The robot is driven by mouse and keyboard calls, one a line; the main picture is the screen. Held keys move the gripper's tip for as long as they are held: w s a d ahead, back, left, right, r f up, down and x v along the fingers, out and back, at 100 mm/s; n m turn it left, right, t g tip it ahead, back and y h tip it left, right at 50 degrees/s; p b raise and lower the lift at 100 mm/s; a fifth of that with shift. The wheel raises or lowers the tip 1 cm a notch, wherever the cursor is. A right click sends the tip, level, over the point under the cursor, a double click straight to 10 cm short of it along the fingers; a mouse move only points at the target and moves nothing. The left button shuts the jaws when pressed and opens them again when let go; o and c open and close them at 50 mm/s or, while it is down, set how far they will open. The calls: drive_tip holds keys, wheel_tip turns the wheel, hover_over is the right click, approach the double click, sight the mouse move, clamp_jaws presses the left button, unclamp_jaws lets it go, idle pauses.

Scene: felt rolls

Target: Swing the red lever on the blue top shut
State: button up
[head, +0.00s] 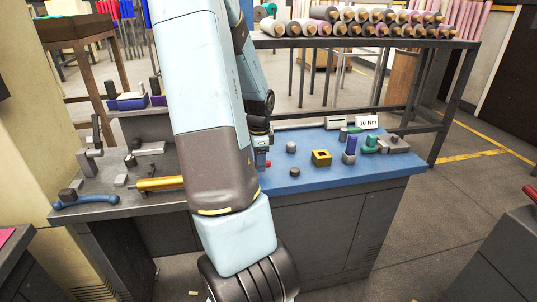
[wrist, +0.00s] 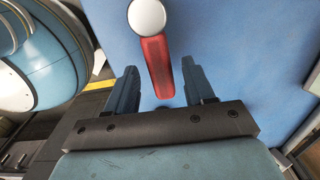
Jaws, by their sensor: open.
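The red lever (wrist: 157,60) shows in the wrist view as a short red bar with a pale round cap at its far end. It lies over the blue top (wrist: 230,40), which also shows in the head view (head: 340,178). My gripper (wrist: 159,72) is open, one finger on each side of the lever's near part, with a gap on both sides. I cannot tell the height of the fingers against the lever. In the head view my arm covers most of the gripper and the lever area.
On the blue top stand a yellow block (head: 321,158), a blue cylinder (head: 350,146), small grey knobs (head: 291,147) and a grey fixture (head: 394,144) with green parts. A "10 Nm" sign (head: 367,122) stands behind. Left of my arm, a grey bench (head: 110,208) holds tools.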

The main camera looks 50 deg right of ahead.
wheel_tip(320, 180, up, 14)
idle(0.6)
drive_tip(key=shift+f, duration=0.15)
idle(0.3)
